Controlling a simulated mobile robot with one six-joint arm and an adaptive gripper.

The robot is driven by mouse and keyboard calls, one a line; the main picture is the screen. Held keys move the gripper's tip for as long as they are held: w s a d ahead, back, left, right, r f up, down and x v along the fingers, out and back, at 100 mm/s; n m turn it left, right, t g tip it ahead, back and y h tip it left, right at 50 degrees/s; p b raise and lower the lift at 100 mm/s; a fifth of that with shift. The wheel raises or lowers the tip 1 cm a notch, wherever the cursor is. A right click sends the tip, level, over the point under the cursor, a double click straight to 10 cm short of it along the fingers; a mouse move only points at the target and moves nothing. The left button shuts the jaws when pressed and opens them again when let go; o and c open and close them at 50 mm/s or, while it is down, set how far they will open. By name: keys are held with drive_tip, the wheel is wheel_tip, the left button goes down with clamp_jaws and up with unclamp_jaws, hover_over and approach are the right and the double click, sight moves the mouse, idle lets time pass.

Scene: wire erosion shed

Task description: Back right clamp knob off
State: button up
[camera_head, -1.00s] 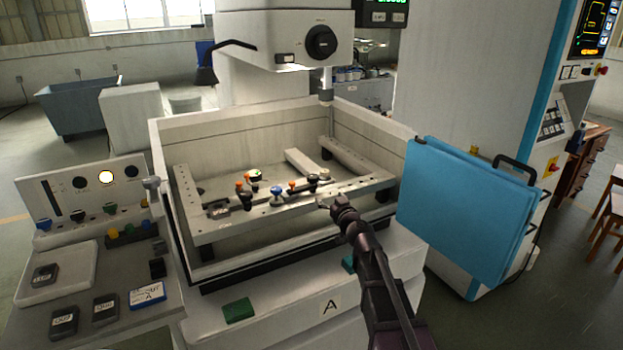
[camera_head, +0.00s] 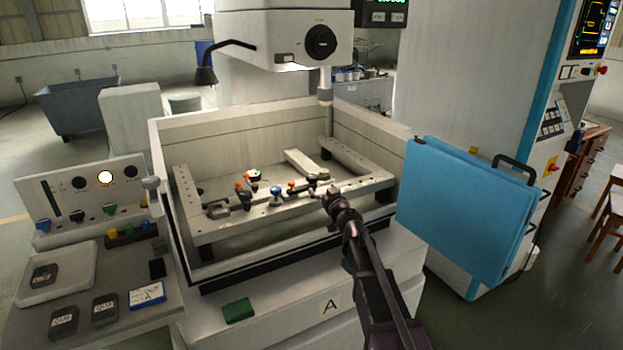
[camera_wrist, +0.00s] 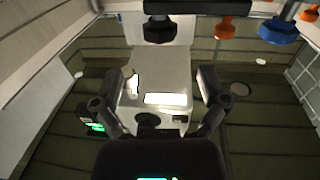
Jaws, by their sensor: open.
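Several clamp knobs stand along the front rail of the work frame (camera_head: 240,222) in the head view. They include a blue knob (camera_head: 276,191), an orange knob (camera_head: 291,187) and a black knob (camera_head: 312,178). I cannot tell for certain which is the back right clamp knob. My gripper (camera_head: 329,191) is at the rail's right part, just right of the black knob. In the wrist view my gripper (camera_wrist: 162,82) is open, with nothing between its fingers. A black knob (camera_wrist: 160,28), an orange knob (camera_wrist: 228,28) and a blue knob (camera_wrist: 280,30) show beyond the fingertips at the top.
The machine's white tank wall (camera_head: 215,140) surrounds the frame. The machine head (camera_head: 285,38) hangs above it. Blue panels (camera_head: 468,210) stand close right of my arm. A green block (camera_head: 238,310) lies on the front ledge, and a control console (camera_head: 80,198) stands left.

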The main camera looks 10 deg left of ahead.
sight(315, 180)
drive_tip(key=x, duration=0.8)
drive_tip(key=shift+w, duration=0.15)
drive_tip(key=shift+r, duration=0.1)
drive_tip(key=c, duration=1.1)
drive_tip(key=shift+a, duration=0.25)
drive_tip(key=shift+c, duration=0.2)
drive_tip(key=shift+d, duration=0.15)
